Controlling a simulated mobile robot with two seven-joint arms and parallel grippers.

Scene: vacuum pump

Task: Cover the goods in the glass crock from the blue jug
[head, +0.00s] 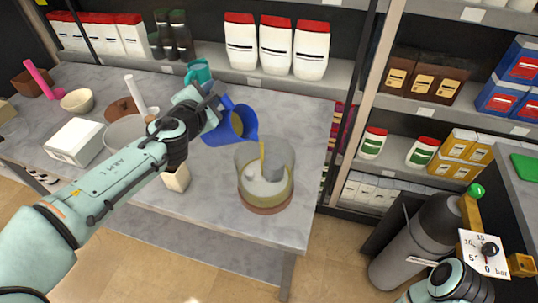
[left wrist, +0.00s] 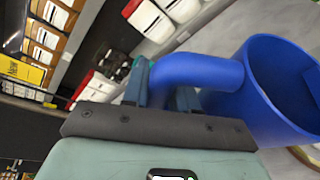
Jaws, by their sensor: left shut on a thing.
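My left gripper (head: 217,98) is shut on the handle of the blue jug (head: 216,134). In the left wrist view the blue jug (left wrist: 262,105) fills the right side, its handle between the fingers (left wrist: 165,85). The jug is tilted to the right over the rim of the glass crock (head: 244,158), with yellowish liquid inside. A thin yellow streak runs down from its lip into the crock. The crock stands near the table's front right edge. It holds a grey block (head: 279,166), smaller pale pieces and yellowish liquid low down.
A teal mug (head: 199,71) stands behind the jug. A pale block (head: 176,178), a grey bowl (head: 122,133) and a white box (head: 75,142) are left of the crock. A grey cylinder with a gauge (head: 484,252) stands at right. The grey table (head: 215,199) is clear before the crock.

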